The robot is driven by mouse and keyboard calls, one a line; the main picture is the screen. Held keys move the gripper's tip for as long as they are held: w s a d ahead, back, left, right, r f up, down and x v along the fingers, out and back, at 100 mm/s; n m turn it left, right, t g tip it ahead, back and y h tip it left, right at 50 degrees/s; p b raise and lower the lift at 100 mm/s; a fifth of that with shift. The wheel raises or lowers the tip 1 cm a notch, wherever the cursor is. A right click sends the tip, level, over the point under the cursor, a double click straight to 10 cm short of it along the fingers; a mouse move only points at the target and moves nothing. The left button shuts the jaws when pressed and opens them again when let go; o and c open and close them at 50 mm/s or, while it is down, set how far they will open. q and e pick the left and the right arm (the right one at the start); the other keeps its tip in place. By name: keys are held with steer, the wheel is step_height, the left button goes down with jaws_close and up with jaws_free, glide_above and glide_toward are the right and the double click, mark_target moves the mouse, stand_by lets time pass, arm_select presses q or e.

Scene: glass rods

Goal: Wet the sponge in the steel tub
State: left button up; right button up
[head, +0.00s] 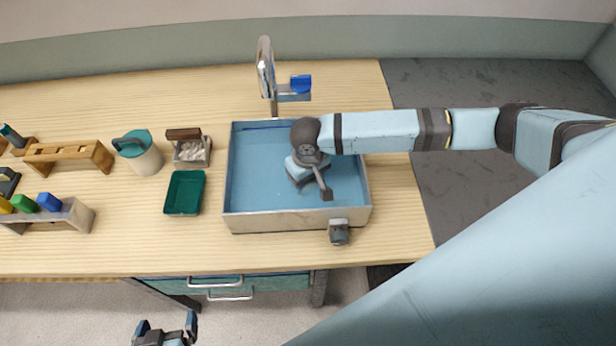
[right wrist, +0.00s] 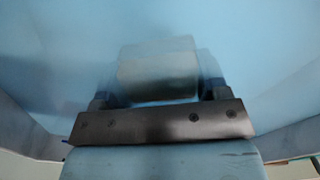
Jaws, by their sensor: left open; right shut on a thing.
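The steel tub (head: 295,222) stands on the wooden bench and holds blue water (head: 255,170). My right arm reaches in from the right and its gripper (head: 309,172) points down inside the tub. In the right wrist view this gripper is shut on a pale grey block, seemingly the sponge (right wrist: 158,70), with blue all around it. The block looks blurred and tinted, as if in the water; its exact depth is unclear. In the head view my wrist hides it. My left gripper (head: 166,331) is open and empty, low in front of the bench.
A tap (head: 266,70) with a blue handle stands behind the tub, and a drain valve (head: 339,232) sticks out from its front. To the left are a green tray (head: 184,193), a small box of pale pieces (head: 192,150), a lidded jar (head: 140,153) and wooden racks (head: 68,155).

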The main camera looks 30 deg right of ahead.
step_height(320, 180, up, 5)
steer(key=p, duration=0.6)
steer(key=shift+r, duration=0.1)
steer(key=shift+r+p, duration=1.35)
steer(key=shift+r, duration=1.55)
arm_select(q)
step_height(320, 180, up, 8)
steer(key=a, duration=0.1)
steer(key=shift+f+n, duration=0.2)
steer(key=shift+n, duration=0.1)
steer(key=shift+r, duration=0.1)
steer(key=shift+s+f, duration=0.2)
steer(key=shift+f, duration=0.05)
arm_select(e)
steer(key=shift+r, duration=2.5)
